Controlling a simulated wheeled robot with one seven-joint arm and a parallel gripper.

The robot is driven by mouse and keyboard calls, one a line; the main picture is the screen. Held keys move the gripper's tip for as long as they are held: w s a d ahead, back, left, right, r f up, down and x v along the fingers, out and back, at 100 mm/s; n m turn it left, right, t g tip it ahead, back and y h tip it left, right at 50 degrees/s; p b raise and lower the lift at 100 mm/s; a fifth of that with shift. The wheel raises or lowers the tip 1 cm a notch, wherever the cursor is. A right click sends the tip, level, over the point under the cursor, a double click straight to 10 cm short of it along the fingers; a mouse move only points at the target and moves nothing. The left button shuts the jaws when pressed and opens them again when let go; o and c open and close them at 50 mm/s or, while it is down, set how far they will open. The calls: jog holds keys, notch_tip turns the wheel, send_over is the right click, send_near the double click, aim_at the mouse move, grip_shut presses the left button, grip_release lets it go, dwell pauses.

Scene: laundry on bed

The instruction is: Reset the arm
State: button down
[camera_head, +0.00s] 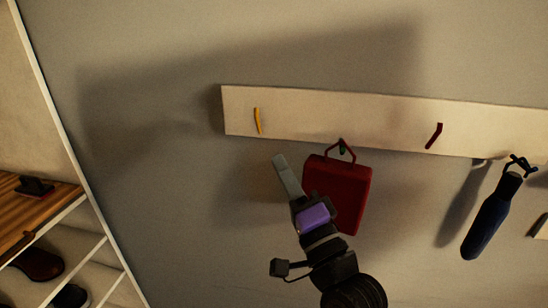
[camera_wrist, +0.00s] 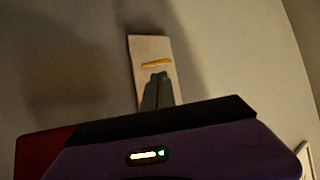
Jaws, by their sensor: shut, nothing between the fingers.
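My gripper (camera_head: 280,163) is raised in front of the wall, just below the left part of a pale hook board. Its grey fingers are together and nothing is between them. In the wrist view the fingertips of my gripper (camera_wrist: 156,78) show in front of the board, below a yellow hook. My arm comes up from the bottom of the head view and covers the lower left part of a red bag.
The hook board (camera_head: 330,118) has a yellow hook (camera_head: 257,120) and a dark red hook (camera_head: 435,136). The red bag (camera_head: 350,190) and a dark blue bottle (camera_head: 490,218) hang from it. A wooden-topped shelf (camera_head: 50,212) with shoes stands at left.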

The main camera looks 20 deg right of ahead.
jog(key=b+v, duration=0.1)
jog(key=v, duration=0.3)
jog(key=shift+s+r, duration=0.1)
jog(key=shift+s, duration=0.05)
